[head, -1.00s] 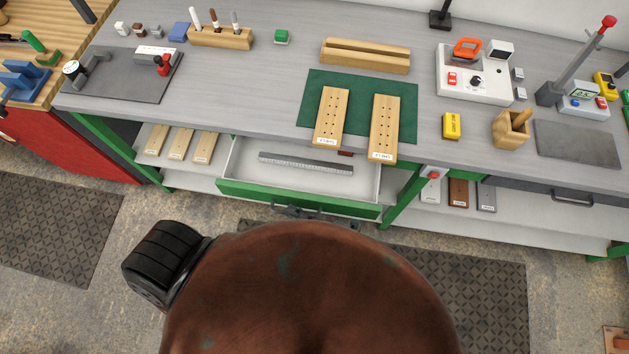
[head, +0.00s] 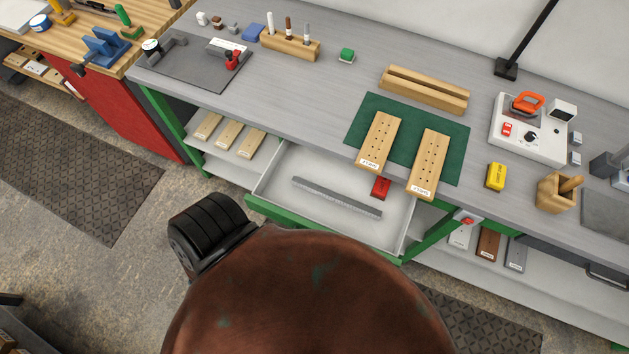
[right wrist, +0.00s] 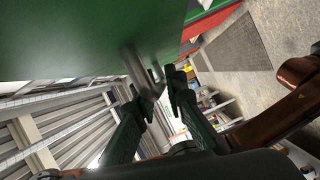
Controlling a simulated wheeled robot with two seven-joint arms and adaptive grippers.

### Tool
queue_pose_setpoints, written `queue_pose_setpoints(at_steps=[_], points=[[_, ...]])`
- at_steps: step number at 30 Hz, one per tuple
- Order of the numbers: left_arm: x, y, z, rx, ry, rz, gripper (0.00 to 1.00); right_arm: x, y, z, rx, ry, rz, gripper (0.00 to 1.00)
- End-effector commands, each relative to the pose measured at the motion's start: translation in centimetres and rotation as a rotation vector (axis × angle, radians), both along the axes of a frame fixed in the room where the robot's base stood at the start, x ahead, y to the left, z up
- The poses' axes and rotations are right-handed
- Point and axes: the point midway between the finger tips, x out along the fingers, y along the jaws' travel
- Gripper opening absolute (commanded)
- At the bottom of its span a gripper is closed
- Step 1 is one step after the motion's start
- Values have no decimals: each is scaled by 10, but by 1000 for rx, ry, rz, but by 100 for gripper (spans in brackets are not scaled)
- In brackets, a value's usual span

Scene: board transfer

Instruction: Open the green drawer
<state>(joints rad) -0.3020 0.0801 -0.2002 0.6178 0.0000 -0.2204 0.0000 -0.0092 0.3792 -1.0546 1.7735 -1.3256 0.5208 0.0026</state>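The green drawer (head: 265,209) under the grey workbench is pulled well out. In its light grey tray lie a long grey ruler (head: 336,198) and a red object (head: 381,187). In the right wrist view the green drawer front (right wrist: 90,38) fills the upper left, with a metal bar handle (right wrist: 136,72) on it. My right gripper (right wrist: 156,88) has its two dark fingers on either side of the handle and appears closed on it. In the head view, my own brown body hides the handle and the right gripper. My left gripper is out of view.
Wooden boards lie on the shelf (head: 195,157) left of the drawer. Floor in front is open, with dark mats (head: 75,190).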

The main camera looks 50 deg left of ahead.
Motion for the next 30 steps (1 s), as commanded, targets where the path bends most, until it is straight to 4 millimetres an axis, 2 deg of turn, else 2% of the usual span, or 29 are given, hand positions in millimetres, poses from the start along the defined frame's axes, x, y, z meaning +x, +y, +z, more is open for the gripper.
queue_pose_setpoints(at_steps=[6,13,17,20,30], points=[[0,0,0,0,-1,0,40,0,0,0,0,0,-1,26],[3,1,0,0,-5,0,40,0,0,0,1,0,-1,26],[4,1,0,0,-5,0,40,1,-8,1,0,0,-2,26],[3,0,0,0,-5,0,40,1,-24,1,-2,0,-2,26],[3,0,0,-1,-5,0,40,1,-93,7,-2,1,-1,26]])
